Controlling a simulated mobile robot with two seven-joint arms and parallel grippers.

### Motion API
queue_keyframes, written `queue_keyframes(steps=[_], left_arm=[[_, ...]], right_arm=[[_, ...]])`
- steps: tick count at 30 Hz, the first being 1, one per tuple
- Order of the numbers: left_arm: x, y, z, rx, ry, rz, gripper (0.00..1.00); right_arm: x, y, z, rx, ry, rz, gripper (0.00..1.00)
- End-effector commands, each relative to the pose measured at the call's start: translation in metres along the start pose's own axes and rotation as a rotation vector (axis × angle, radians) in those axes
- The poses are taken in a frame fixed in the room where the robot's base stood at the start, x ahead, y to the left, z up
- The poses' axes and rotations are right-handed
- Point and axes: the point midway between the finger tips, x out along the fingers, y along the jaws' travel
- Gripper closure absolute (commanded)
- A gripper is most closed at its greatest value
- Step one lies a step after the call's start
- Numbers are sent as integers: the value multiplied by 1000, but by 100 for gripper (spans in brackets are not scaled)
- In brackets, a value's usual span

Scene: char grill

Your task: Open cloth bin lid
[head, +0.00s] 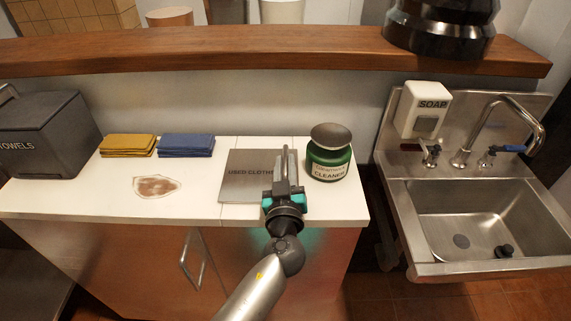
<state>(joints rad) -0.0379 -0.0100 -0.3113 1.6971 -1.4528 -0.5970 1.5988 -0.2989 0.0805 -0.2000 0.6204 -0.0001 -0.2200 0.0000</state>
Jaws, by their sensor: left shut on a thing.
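The cloth bin lid (243,188) is a flat grey square set in the white counter top, marked "USED CLOTH…", with the end of the label hidden. It looks level with the counter. My left gripper (284,172) reaches over its right side from the front and covers that part of it. The gripper is shut on what seems to be the lid's handle, which is mostly hidden by the fingers. My right gripper is not in view.
A green cleaner jar (329,160) stands close to the right of my left gripper. Yellow cloths (128,145), blue cloths (187,146) and a brown stain (156,187) are left on the counter. A dark towels box (45,135) is far left; a sink (478,215) is right.

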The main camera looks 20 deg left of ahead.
Motion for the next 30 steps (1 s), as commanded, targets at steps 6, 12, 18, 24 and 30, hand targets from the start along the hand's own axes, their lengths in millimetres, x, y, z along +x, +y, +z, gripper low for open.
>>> queue_keyframes(steps=[6,12,18,24,30], left_arm=[[0,1,0,-1,1,3,100],[0,1,-1,-2,1,3,100],[0,2,-1,-2,1,3,100],[0,2,-1,-3,2,3,100],[0,2,-1,-4,2,3,100]], right_arm=[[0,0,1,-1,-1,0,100],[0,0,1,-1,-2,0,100],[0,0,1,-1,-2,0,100],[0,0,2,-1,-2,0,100],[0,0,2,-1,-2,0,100]])
